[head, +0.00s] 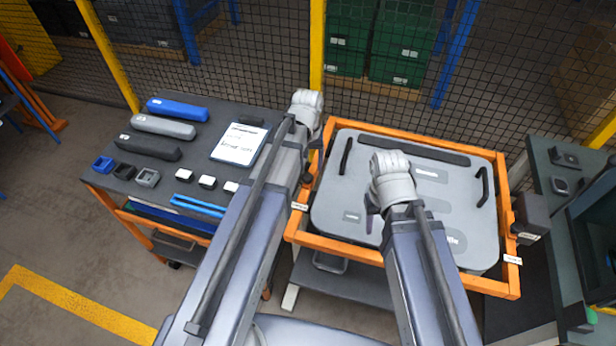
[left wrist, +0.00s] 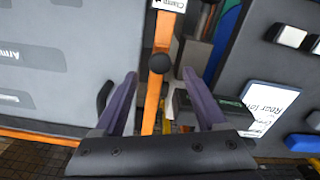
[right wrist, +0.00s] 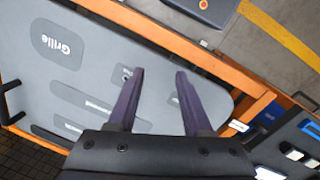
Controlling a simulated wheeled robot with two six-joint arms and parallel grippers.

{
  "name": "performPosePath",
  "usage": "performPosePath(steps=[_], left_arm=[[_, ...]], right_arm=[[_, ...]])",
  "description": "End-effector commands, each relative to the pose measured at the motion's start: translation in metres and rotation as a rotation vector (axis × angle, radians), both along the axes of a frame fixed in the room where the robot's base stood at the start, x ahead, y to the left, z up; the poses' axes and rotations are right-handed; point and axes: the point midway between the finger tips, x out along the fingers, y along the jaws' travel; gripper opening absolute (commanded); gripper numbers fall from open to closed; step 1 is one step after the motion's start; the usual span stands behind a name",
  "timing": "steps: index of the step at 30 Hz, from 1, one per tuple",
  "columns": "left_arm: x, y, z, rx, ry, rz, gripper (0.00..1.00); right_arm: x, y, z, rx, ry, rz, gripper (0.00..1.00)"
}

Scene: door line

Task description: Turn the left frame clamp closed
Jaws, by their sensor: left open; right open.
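The left frame clamp shows in the left wrist view as a round black knob (left wrist: 159,63) beside a grey block (left wrist: 192,52), at the orange frame rail (left wrist: 152,104). In the head view the knob (head: 307,178) sits on the left rail, partly hidden by my left arm. My left gripper (left wrist: 160,77) is open, its fingers on either side of the rail, with the knob in line with the gap near the fingertips. I cannot tell whether they touch it. My right gripper (right wrist: 160,72) is open and empty over the grey door panel (right wrist: 80,75).
A dark block (head: 531,216) sits on the right side of the orange frame. A cart (head: 215,118) with handles, small blocks and a white sheet (head: 240,144) stands left. A mesh fence (head: 270,60) runs behind. A dark green bench (head: 550,180) stands right.

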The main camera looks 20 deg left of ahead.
Motion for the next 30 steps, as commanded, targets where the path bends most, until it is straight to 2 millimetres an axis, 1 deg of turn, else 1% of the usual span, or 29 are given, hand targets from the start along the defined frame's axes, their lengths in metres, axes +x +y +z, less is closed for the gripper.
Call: performPosePath(steps=[1,6,8,12,19,20,30], left_arm=[[0.000,0.000,-0.014,0.000,0.000,0.000,0.73],[0.000,0.000,-0.035,0.000,0.000,0.000,0.73],[0.000,0.000,-0.039,0.000,0.000,0.000,0.73],[0.000,0.000,-0.043,0.000,0.000,0.000,0.73],[0.000,0.000,-0.042,0.000,0.000,0.000,0.73],[0.000,0.000,-0.042,0.000,0.000,0.000,0.72],[0.000,0.000,-0.042,0.000,0.000,0.000,0.34]], right_arm=[[0.000,0.000,-0.014,0.000,0.000,0.000,0.50],[0.000,0.000,-0.035,0.000,0.000,0.000,0.50],[0.000,0.000,-0.039,0.000,0.000,0.000,0.50],[0.000,0.000,-0.043,0.000,0.000,-0.001,0.50],[0.000,0.000,-0.042,0.000,0.000,-0.001,0.50],[0.000,0.000,-0.042,0.000,0.000,-0.001,0.50],[0.000,0.000,-0.042,0.000,0.000,-0.001,0.50]])
